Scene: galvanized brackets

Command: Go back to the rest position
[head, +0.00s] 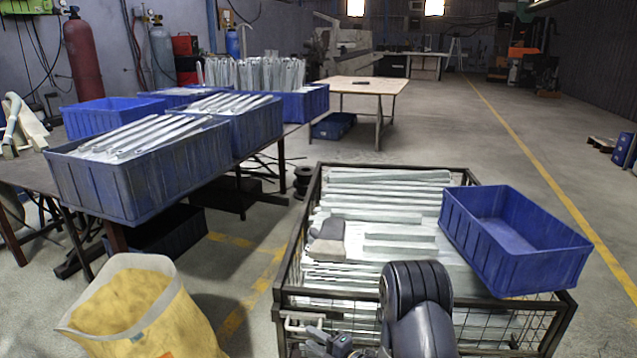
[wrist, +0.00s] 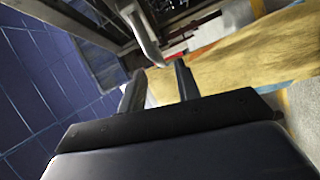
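My gripper (wrist: 156,78) shows in the wrist view with its two dark fingers apart and nothing held between them. A grey curved bar (wrist: 145,38) is just beyond the fingertips; I cannot tell how far off it is. In the head view my black arm rises at the bottom middle, in front of the metal cage (head: 284,262) of galvanized brackets (head: 390,188). The gripper's fingers cannot be made out clearly there.
A blue crate (head: 512,240) rests tilted on the cage's right side. A yellow bag (head: 142,312) stands left of the cage and shows in the wrist view (wrist: 240,68). Bracket-filled crates (head: 135,180) stand on a table at left.

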